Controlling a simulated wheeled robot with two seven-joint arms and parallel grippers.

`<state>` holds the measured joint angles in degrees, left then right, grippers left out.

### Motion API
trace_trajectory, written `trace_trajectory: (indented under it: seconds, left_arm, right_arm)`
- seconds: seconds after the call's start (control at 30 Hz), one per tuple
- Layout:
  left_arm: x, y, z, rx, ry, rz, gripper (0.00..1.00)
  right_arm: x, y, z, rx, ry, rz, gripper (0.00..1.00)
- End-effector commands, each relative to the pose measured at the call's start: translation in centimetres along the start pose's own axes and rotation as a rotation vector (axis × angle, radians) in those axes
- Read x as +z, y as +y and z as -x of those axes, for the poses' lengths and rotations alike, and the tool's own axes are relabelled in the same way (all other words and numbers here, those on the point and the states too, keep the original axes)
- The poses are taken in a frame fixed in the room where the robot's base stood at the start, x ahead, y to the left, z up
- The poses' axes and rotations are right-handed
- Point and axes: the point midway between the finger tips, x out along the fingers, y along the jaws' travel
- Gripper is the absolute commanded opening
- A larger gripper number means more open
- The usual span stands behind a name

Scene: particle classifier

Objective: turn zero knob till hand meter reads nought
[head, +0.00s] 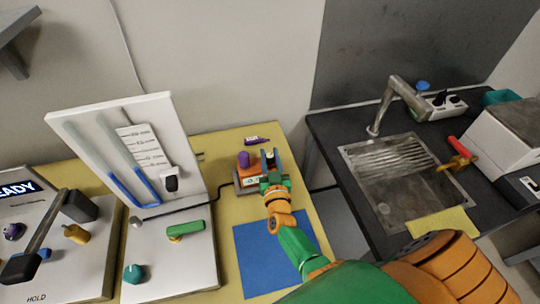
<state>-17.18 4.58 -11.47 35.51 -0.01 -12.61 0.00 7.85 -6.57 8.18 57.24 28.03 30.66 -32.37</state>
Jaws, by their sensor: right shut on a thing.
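The hand meter (249,181) is a small grey box with a pale display, lying at the back right of the yellow bench. The display's digits are too small to read. A purple knob-like part (243,160) stands on its left side. My right gripper (270,158) is at the meter's right side, shut on a small dark part with a pale mark, which looks like the zero knob. The fingers hide most of that part. My right arm covers the meter's lower right. My left gripper is out of view.
A white panel (85,125) with blue-filled tubes and a scale stands to the left. A black cable runs from its base to the meter. A blue mat (255,262) lies in front of the meter, and a purple-tipped object (257,140) behind. A sink (400,195) is at right.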

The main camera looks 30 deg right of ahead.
Motion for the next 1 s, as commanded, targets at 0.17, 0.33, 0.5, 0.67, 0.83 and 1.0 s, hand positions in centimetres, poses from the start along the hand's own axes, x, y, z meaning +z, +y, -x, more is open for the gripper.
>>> trace_trajectory:
  seconds: [0.17,0.33,0.5,0.67,0.83,1.0]
  left_arm:
    - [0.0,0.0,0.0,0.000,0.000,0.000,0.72]
    - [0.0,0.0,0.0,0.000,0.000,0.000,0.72]
    - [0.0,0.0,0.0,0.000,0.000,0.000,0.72]
    - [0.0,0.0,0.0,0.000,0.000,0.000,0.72]
    - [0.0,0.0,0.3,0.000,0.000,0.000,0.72]
    - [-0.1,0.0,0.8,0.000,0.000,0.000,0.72]
  right_arm:
    - [-0.1,0.0,0.0,0.004,0.002,0.000,0.00]
    - [-0.1,0.0,0.0,0.003,0.003,0.000,0.00]
    - [-0.1,0.0,0.0,0.003,0.003,0.000,0.64]
    - [-0.1,0.0,0.0,0.003,0.002,0.000,0.64]
    - [-0.1,0.0,0.7,0.002,0.000,0.000,0.64]
    - [-0.1,0.0,4.4,0.003,-0.001,-0.001,0.64]
